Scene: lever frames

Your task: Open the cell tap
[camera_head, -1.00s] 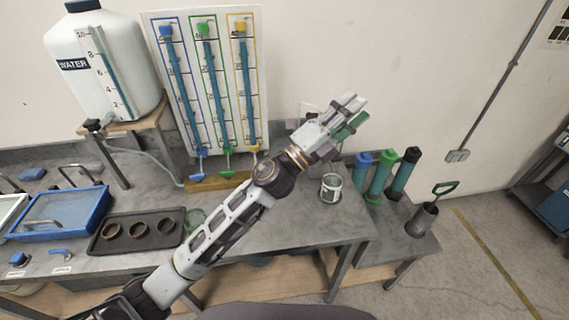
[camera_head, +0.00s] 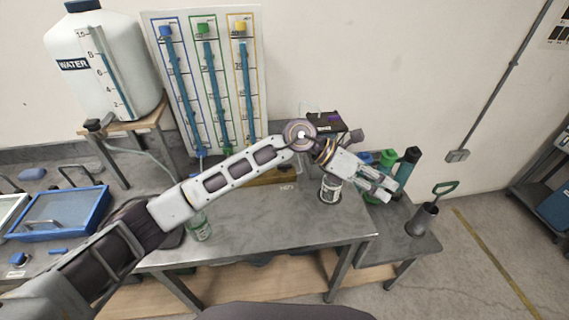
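I cannot tell for certain which fitting is the cell tap. A small blue lever handle (camera_head: 58,251) and a blue knob (camera_head: 18,259) sit at the bench's front left. My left gripper (camera_head: 386,190) reaches across the bench to the right. It looks open, with a narrow gap between its fingers, in front of the green cylinder (camera_head: 388,158) and beside a labelled tin (camera_head: 329,190). Whether it touches either is unclear. My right gripper is not in view.
A white water tank (camera_head: 105,65) stands on a wooden stand at the back left. A blue tray (camera_head: 62,212) lies at left. A green-labelled jar (camera_head: 201,228) stands under my arm. A dark box (camera_head: 326,122) is behind my wrist. The bench's front middle is clear.

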